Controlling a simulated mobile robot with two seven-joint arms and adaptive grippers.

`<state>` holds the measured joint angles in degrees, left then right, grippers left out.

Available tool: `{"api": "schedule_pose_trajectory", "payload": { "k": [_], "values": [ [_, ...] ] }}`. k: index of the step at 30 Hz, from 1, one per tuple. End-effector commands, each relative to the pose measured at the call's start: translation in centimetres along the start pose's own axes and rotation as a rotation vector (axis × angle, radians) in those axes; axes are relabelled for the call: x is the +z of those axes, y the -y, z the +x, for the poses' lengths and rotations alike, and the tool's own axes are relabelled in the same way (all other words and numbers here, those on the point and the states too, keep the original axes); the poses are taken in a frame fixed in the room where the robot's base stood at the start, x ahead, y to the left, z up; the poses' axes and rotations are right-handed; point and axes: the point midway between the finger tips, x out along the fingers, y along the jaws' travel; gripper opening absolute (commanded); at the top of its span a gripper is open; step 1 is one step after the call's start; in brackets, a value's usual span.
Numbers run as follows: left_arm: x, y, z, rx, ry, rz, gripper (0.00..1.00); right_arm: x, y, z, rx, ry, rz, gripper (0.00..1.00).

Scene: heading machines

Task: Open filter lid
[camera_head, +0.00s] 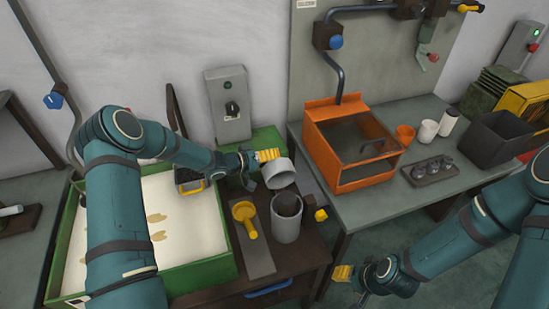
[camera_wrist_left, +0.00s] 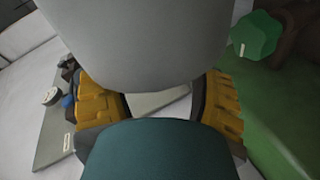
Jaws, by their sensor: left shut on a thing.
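My left gripper (camera_head: 266,156) is shut on a light grey, cup-shaped cylinder, which looks like the filter lid (camera_head: 281,174). It holds the lid tilted in the air, apart from and above the grey filter canister (camera_head: 286,228). The canister stands upright on the dark table, and a dark brown cylinder (camera_head: 288,204) shows in its open top. In the left wrist view the lid (camera_wrist_left: 145,35) fills the top middle, between the yellow fingers of the left gripper (camera_wrist_left: 162,103). My right gripper (camera_head: 343,274) is low, in front of the right bench; its opening is unclear.
A green-rimmed tray (camera_head: 225,268) is at left. An orange box (camera_head: 345,188) and several cups stand on the right bench (camera_head: 430,190).

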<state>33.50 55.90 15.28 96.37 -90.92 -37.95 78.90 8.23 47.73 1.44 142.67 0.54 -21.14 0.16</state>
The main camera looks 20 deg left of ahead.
Motion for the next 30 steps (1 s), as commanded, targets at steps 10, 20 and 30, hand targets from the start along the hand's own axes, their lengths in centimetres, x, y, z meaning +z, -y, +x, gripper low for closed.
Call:
{"api": "schedule_pose_trajectory", "payload": {
  "k": [10, 20, 30],
  "values": [
    [-0.5, 0.8, -7.7, -0.022, -0.015, -0.001, 0.59, 0.0, 0.0, 0.0, 0.000, 0.000, 0.000, 0.47],
    [-0.5, 0.6, -9.8, -0.017, -0.015, -0.001, 0.59, 0.0, 0.0, 0.0, 0.000, 0.000, 0.000, 0.47],
    [-0.5, 0.5, -9.7, -0.016, -0.015, 0.000, 0.59, 0.0, 0.0, 0.0, 0.000, 0.000, 0.000, 0.47]
  ]
}}
